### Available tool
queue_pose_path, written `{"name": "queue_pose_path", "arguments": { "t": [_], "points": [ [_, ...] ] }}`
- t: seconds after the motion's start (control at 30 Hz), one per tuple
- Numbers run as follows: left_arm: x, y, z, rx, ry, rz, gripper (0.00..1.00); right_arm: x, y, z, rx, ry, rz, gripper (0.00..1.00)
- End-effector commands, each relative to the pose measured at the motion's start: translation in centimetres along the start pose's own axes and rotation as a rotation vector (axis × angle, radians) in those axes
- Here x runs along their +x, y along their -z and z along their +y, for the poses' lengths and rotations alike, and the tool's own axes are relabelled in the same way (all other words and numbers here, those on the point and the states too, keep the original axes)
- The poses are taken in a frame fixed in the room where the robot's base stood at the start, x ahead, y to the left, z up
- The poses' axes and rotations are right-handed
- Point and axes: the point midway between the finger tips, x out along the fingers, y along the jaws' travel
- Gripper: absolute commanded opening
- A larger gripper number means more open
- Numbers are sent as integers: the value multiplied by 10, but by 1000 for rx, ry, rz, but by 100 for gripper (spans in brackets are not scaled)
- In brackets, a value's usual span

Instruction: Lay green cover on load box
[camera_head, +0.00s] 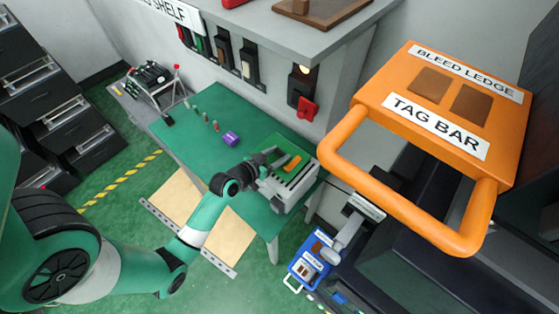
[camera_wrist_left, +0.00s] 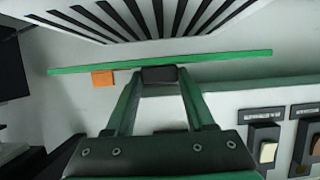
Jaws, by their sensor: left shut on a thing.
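My left gripper (camera_head: 279,159) is at the far right end of the green table. It is shut on the green cover's dark grip (camera_wrist_left: 160,74). The green cover (camera_wrist_left: 225,58) shows almost edge-on in the left wrist view, as a long thin plate just beyond my fingertips. It also shows in the head view (camera_head: 288,146). A pale box with dark slots (camera_head: 280,188), likely the load box, stands under and beside my gripper. Its slotted face (camera_wrist_left: 190,14) shows beyond the cover in the wrist view; whether they touch I cannot tell. An orange piece (camera_wrist_left: 102,78) sits beside the cover's grip.
The green table (camera_head: 190,125) carries a purple piece (camera_head: 231,139) and several small pegs. Wall switches, one with a red lever (camera_head: 307,108), are behind the box. A large orange tag bar (camera_head: 400,180) fills the right side. A blue case (camera_head: 309,262) is below right.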

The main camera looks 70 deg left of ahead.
Motion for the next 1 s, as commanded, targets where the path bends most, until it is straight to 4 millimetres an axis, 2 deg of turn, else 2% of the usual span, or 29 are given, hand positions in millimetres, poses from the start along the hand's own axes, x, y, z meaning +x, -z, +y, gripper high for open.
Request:
{"name": "queue_pose_path", "arguments": {
  "t": [0.17, 0.23, 0.4, 0.8, 0.83, 0.97, 1.0],
  "points": [
    [6, -3, 0, 0, -1, 1, 0, -1, -1, 0, 0, 0, 0, 50],
    [14, -8, 1, 1, -1, 1, 0, -4, -3, 0, 0, 0, 0, 50],
    [23, -33, 1, -1, 0, -1, 0, -8, -7, 0, 0, 0, 0, 50],
    [25, -38, 1, 0, 0, 1, 0, -11, -10, 0, 0, 0, 0, 50],
    [24, -38, 1, 0, 0, 0, 58, -10, -10, 0, 0, 0, 0, 50],
    [24, -37, 1, 0, 0, 0, 81, -10, -9, 0, 0, 0, 0, 50],
    [24, -37, 1, 0, 0, 0, 84, -10, -9, 0, 0, 0, 0, 50]
  ]
}}
